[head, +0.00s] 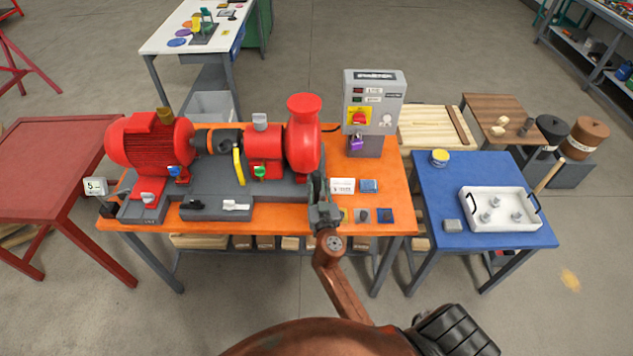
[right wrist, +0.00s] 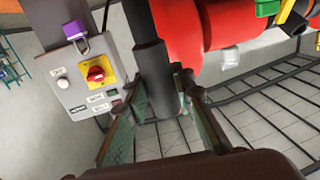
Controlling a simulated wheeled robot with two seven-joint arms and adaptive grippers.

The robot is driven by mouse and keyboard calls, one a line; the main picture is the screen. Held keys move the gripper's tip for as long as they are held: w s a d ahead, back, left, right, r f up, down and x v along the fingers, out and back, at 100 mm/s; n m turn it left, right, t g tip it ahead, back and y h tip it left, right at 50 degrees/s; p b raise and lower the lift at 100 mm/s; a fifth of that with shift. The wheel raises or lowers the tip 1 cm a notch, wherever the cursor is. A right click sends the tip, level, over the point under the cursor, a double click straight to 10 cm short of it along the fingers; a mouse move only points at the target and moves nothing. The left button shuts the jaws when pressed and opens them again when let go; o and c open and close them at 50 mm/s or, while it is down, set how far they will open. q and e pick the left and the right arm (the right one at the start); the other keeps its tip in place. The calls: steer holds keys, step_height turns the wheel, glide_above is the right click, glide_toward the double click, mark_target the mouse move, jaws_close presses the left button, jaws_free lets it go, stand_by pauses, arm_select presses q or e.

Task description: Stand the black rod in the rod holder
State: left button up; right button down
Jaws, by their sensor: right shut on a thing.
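The black rod (right wrist: 149,55) shows in the right wrist view as a dark upright cylinder between the two fingers. My right gripper (right wrist: 160,100) is shut on it. In the head view my right gripper (head: 322,205) is over the front part of the orange bench, just right of the red pump; the rod is hard to make out there against the dark fingers. The rod's far end is cut off by the wrist view's edge. I cannot tell which thing is the rod holder. My left gripper is not in view.
The orange bench (head: 275,217) carries the red motor (head: 150,150), red pump (head: 303,135) and grey starter box (head: 373,100). Small parts lie right of the gripper. A blue table (head: 437,185) with a white tray (head: 500,222) stands to the right. A red table (head: 50,165) stands left.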

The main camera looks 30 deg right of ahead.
steer(key=shift+r, duration=0.1)
steer(key=c, duration=1.6)
jaws_free()
step_height(320, 180, up, 10)
steer(key=shift+f, duration=0.1)
